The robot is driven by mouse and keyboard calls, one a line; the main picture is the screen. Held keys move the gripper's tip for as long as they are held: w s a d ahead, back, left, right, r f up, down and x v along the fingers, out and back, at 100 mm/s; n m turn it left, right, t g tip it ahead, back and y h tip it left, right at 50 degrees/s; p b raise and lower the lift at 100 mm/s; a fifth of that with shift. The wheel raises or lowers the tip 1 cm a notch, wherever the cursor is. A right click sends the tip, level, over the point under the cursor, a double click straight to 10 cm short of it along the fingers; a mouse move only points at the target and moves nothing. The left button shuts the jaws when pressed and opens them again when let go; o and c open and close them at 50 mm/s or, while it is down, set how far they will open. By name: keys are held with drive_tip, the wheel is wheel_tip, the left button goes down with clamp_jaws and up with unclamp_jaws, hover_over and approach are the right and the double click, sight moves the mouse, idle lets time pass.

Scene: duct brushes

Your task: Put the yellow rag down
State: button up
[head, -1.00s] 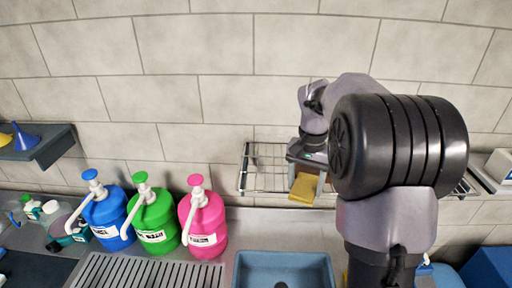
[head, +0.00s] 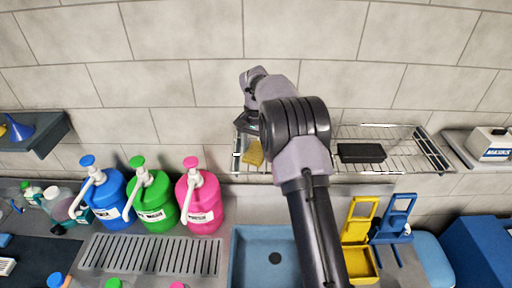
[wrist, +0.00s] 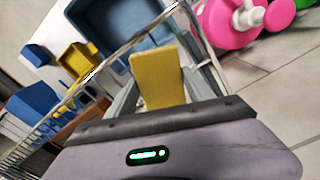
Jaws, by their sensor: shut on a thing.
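The yellow rag (head: 254,153) is at the left end of the wire wall rack (head: 400,140), below my gripper (head: 250,138). In the wrist view the rag (wrist: 158,75) stands out from between the two fingers of my gripper (wrist: 163,95), which is shut on it. The rack's wires and front rail run close by the rag there. I cannot tell whether the rag touches the rack.
A black block (head: 361,152) lies on the rack's middle. Below are a blue basin (head: 245,245), blue, green and pink pump jugs (head: 203,207) at left, and yellow and blue holders (head: 390,222) at right. A masks box (head: 491,145) sits on a right shelf.

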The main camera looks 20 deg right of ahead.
drive_tip(key=shift+s, duration=0.1)
drive_tip(key=shift+f, duration=0.2)
drive_tip(key=o, duration=1.6)
drive_tip(key=shift+r, duration=0.1)
